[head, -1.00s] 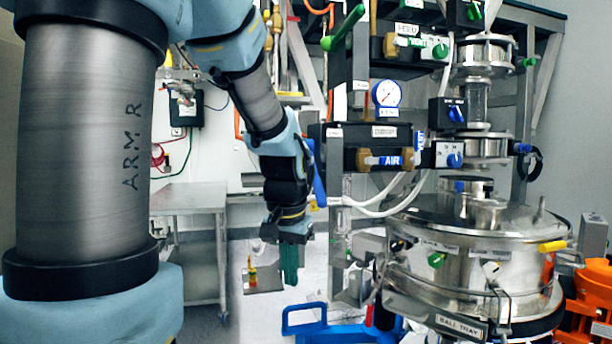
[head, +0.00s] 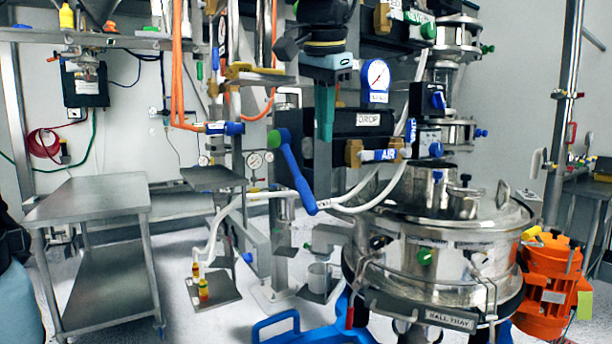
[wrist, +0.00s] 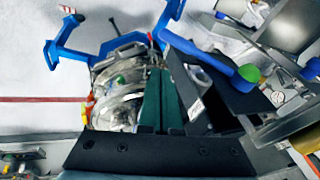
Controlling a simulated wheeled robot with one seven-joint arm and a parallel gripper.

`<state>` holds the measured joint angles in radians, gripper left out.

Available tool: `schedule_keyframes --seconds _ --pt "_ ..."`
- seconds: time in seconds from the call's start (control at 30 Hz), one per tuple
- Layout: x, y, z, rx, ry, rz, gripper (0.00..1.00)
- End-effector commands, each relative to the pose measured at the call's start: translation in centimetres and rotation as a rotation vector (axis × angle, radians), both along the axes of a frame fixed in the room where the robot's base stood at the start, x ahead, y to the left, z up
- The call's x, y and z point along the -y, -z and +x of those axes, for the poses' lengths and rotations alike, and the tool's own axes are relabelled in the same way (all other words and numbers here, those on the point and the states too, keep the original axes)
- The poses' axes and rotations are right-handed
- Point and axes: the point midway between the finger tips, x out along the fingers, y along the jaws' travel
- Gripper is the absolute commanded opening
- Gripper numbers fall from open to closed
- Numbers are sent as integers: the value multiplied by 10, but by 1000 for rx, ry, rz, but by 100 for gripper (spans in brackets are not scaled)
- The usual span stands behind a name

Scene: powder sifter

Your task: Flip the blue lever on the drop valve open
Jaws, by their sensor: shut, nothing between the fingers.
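The blue lever (head: 295,175) hangs at a slant beside the black box marked DROP (head: 360,122). Its green end is at the upper left and its blue end at the lower right. In the wrist view the lever (wrist: 205,53) lies to the right of the fingers, with the green end (wrist: 249,73) farther right. My gripper (head: 325,120) points down with its green fingers together and empty, in front of the DROP box and to the upper right of the lever. The fingers (wrist: 160,105) look apart from the lever in both views.
The AIR valve (head: 380,155) and a pressure gauge (head: 376,76) are close to the right of my gripper. The steel sifter (head: 440,235) stands below right. White hoses (head: 352,208) curve near the lever. A steel table (head: 90,197) stands at left.

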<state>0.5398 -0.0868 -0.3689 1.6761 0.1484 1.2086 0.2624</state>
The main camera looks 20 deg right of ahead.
Motion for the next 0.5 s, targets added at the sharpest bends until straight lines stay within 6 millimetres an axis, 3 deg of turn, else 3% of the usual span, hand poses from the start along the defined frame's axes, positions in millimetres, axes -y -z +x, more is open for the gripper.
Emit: schedule_keyframes --seconds 0.4,0.5 --pt "12 78 28 -5 -2 3 0" --pt "5 87 40 -3 -5 3 0"
